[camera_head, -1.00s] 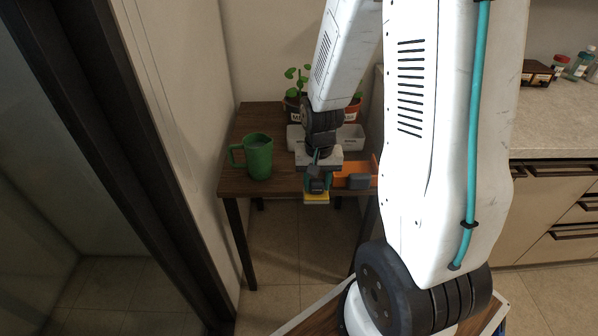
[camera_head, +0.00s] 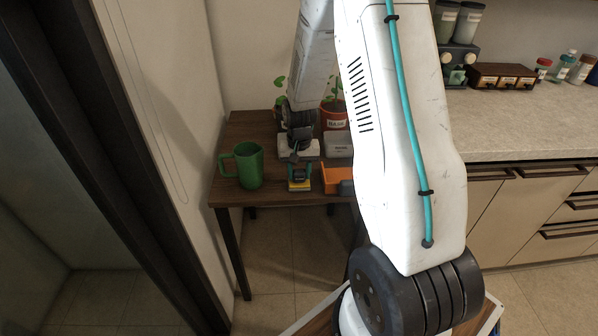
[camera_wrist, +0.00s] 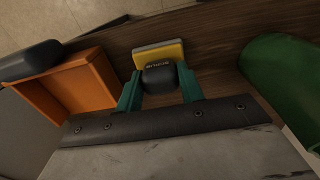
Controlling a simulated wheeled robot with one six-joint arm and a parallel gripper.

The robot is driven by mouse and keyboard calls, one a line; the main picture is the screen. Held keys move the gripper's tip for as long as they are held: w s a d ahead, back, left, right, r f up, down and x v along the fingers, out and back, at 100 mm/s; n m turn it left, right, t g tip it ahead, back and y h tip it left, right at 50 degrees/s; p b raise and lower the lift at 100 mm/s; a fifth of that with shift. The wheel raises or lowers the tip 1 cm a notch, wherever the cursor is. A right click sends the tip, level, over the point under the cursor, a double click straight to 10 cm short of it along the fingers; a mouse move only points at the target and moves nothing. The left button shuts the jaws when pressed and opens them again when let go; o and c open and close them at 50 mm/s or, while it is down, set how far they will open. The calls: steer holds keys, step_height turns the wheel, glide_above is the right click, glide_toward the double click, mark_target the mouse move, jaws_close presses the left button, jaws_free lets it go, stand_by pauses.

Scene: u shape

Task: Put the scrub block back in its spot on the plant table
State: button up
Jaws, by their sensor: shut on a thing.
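My gripper (camera_head: 299,172) is shut on the scrub block (camera_head: 299,186), which has a yellow pad and a dark grip. In the wrist view the gripper's teal fingers (camera_wrist: 160,88) hold the dark grip, and the yellow pad (camera_wrist: 158,52) shows beyond them. The block is at the front edge of the wooden plant table (camera_head: 232,190), between the green mug (camera_head: 249,165) and the orange tray (camera_head: 333,177). I cannot tell whether the pad touches the table top.
The green mug (camera_wrist: 285,75) is close on the right in the wrist view; the orange tray (camera_wrist: 75,88) is on the left. A dark block (camera_wrist: 32,58) lies at the tray. Plant pots (camera_head: 333,116) and a pale container (camera_head: 338,146) stand behind. A wall closes the left side.

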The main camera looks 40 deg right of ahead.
mark_target(299, 171)
steer(key=o, duration=0.9)
steer(key=shift+o, duration=0.2)
steer(key=shift+r, duration=0.1)
steer(key=s+a+r+n, duration=0.1)
steer(key=s+a+r, duration=0.1)
steer(key=r, duration=0.7)
steer(key=s+a+r, duration=0.1)
steer(key=a+r, duration=0.1)
steer(key=r, duration=0.7)
steer(key=s+a+r+n, duration=0.3)
steer(key=s+a+r, duration=0.2)
steer(key=s, duration=0.7)
steer(key=s+a+r+n+t, duration=0.1)
steer(key=s+a+r, duration=0.5)
steer(key=s, duration=0.6)
steer(key=shift+a+r+n, duration=0.15)
steer(key=shift+a+n, duration=0.75)
steer(key=shift+a, duration=0.05)
steer(key=shift+s, duration=0.1)
